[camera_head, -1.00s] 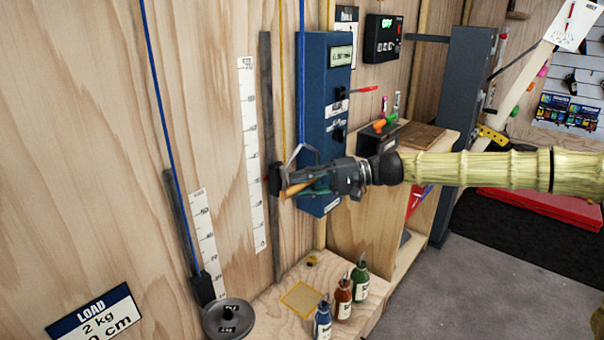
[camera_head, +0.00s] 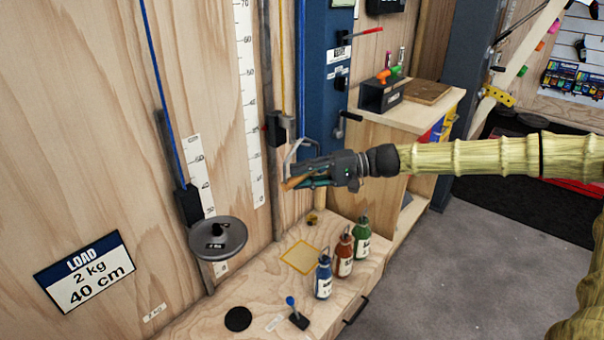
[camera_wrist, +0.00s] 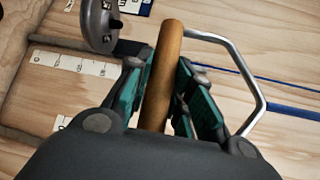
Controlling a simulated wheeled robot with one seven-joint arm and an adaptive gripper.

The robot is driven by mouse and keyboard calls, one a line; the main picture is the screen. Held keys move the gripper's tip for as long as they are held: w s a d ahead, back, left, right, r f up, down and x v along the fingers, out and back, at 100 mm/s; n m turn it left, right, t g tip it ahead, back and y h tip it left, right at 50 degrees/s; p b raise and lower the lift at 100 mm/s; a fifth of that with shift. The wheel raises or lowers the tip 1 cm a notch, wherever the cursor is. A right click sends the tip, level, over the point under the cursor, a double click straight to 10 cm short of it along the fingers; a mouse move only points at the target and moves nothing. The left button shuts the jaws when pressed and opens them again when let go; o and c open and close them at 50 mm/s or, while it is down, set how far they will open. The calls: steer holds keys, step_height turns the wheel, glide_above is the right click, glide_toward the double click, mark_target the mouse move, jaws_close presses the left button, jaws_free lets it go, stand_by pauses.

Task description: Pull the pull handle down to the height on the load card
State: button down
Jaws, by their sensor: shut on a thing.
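The pull handle is a wooden bar (camera_wrist: 164,75) with a bent metal bracket (camera_wrist: 258,75) on a blue cord. My gripper (camera_head: 308,178) is shut around the wooden bar, in front of the wall and near the low end of the long white scale (camera_head: 249,120). The load card (camera_head: 85,275) reads 2 kg and 40 cm.
A black block (camera_head: 279,128) sits on the rail just above and left of the handle. Blue, brown and green bottles (camera_head: 323,278) stand on the wooden ledge below, near a yellow frame (camera_head: 300,257). A cabinet (camera_head: 395,140) stands behind my gripper.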

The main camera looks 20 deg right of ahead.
steer(key=shift+s+f, duration=0.1)
steer(key=shift+f, duration=0.2)
steer(key=c, duration=1.3)
jaws_free()
steer(key=shift+o, duration=0.2)
steer(key=shift+r, duration=0.15)
steer(key=shift+r, duration=0.1)
steer(key=v, duration=1.2)
